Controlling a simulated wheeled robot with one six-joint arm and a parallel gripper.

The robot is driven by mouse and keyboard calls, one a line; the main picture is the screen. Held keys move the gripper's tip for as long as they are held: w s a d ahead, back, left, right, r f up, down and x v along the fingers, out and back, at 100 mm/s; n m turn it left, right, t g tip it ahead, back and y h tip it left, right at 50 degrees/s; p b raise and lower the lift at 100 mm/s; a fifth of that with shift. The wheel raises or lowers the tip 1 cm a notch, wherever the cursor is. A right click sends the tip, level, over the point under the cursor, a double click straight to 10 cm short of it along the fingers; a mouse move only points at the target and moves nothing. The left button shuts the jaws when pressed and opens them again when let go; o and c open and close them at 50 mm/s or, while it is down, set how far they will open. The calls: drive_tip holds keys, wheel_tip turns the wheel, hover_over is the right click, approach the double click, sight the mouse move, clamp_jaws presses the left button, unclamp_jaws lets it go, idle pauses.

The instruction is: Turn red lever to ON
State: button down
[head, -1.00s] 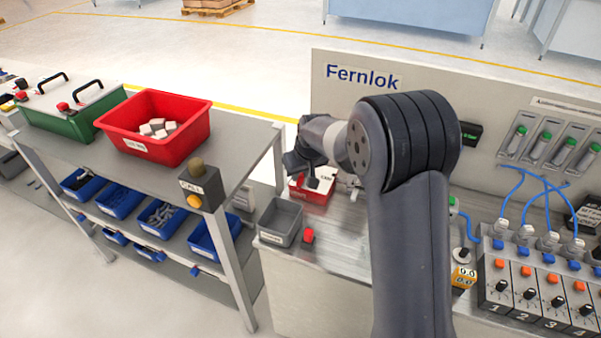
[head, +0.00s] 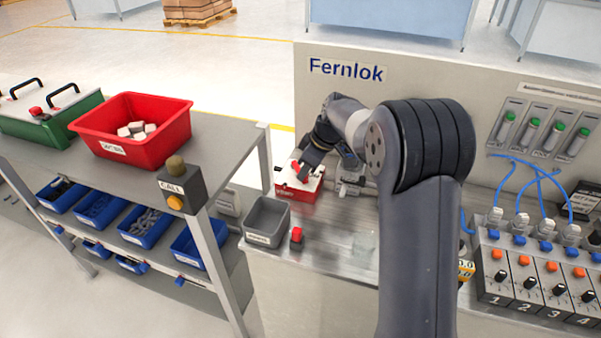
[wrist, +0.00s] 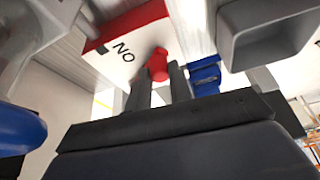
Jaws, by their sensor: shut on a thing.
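The red lever (wrist: 157,64) shows its rounded end at the edge of a red and white box (wrist: 130,36) in the wrist view. My gripper (wrist: 159,80) is shut on the lever, one finger on each side. The box's white face has a label reading ON upside down, close beside the lever. In the head view the box (head: 297,186) stands on the bench, and my gripper (head: 304,168) reaches down onto it. There a little red of the lever shows by the fingers; its base is mostly hidden.
A grey bin (head: 267,222) and a small red-topped device (head: 297,237) stand in front of the box. Metal fittings (head: 350,180) stand right of it. A shelf cart with a red crate (head: 130,132) and a CALL button box (head: 181,188) is at left.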

drive_tip(key=shift+w+d+n, duration=0.15)
drive_tip(key=shift+d+n, duration=0.15)
drive_tip(key=shift+n, duration=0.2)
drive_tip(key=c, duration=1.3)
unclamp_jaws()
drive_tip(key=shift+g, duration=0.3)
drive_tip(key=v, duration=1.1)
drive_tip(key=shift+f+b, duration=0.1)
drive_tip(key=shift+b, duration=0.2)
